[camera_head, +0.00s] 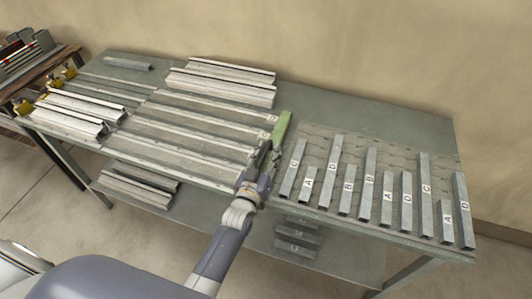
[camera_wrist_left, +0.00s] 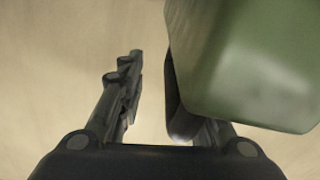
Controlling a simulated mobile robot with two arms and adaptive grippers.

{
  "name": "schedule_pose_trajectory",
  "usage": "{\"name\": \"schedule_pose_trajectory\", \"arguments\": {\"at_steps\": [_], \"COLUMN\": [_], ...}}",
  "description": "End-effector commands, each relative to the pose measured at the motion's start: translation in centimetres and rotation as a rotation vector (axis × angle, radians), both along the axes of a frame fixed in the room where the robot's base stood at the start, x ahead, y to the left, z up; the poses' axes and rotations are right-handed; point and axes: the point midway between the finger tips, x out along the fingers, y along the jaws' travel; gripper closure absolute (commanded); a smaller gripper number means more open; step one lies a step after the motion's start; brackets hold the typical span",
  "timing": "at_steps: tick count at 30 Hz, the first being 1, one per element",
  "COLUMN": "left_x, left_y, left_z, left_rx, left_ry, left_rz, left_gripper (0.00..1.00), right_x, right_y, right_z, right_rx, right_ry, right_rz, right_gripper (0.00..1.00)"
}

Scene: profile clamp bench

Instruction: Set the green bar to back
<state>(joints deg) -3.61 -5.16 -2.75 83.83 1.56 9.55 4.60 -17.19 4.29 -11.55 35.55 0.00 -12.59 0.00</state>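The green bar (camera_head: 281,130) is in the head view, at the middle of the bench beside the right ends of the long rails. It also fills the upper right of the left wrist view (camera_wrist_left: 245,65), close to the camera. My left gripper (camera_head: 266,154) is right at the bar's near end. In the left wrist view its fingers (camera_wrist_left: 153,95) are apart, with only the beige wall showing between them. The bar lies over the right finger's side and hides part of that finger, not in the gap. I cannot tell whether they touch. My right gripper is not in view.
Several grey lettered bars (camera_head: 370,180) lie on the right of the bench (camera_head: 410,118). Long rails (camera_head: 195,130) lie across the middle, with stacked profiles (camera_head: 220,82) behind. Yellow clamps (camera_head: 54,82) sit at the left end. The back right strip is clear.

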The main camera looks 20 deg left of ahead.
Motion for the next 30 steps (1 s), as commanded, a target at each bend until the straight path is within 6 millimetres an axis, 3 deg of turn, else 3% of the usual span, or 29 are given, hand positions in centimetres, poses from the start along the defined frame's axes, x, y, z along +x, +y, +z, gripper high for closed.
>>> {"name": "schedule_pose_trajectory", "arguments": {"at_steps": [9,17,23,30], "left_x": [0.2,-0.2,-2.6,-7.2], "left_y": [0.4,0.5,0.5,0.7], "left_z": [0.4,0.1,-0.1,-0.1], "left_rx": [0.004,0.004,0.004,0.003], "left_ry": [-0.01,-0.003,-0.001,0.0], "left_rz": [0.006,0.006,0.005,0.006], "left_gripper": [0.67,0.67,0.67,0.67], "right_x": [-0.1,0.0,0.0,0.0], "right_y": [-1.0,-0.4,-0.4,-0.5], "right_z": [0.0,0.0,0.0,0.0], "right_rx": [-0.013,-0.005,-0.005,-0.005], "right_ry": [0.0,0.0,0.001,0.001], "right_rz": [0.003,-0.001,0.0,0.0], "right_gripper": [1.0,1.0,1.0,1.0]}}
